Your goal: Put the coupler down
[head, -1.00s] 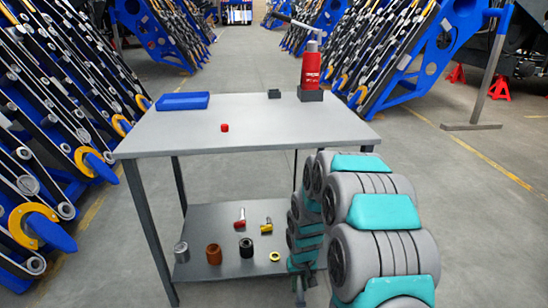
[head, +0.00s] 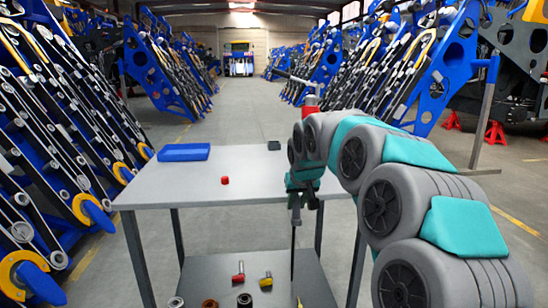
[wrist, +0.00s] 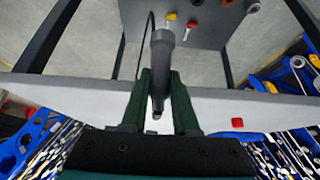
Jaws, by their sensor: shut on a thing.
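The coupler (wrist: 162,50) shows in the wrist view as a dark grey, tapered part between my gripper's dark green fingers. My gripper (wrist: 161,100) is shut on it. A thin black line (wrist: 145,40) runs beside it. In the head view my gripper (head: 297,205) is near the table's front right part, fingers downward. A thin dark rod or hose (head: 293,250) hangs below it. The grey tabletop (head: 240,185) is beside and behind my gripper. I cannot tell whether the coupler touches anything else.
A red cap (head: 224,180), a blue tray (head: 183,152) and a small black block (head: 274,145) are on the tabletop. A red bottle jack (head: 310,102) is mostly hidden behind my arm. The lower shelf (head: 210,270) holds several small parts. Blue racks line both sides.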

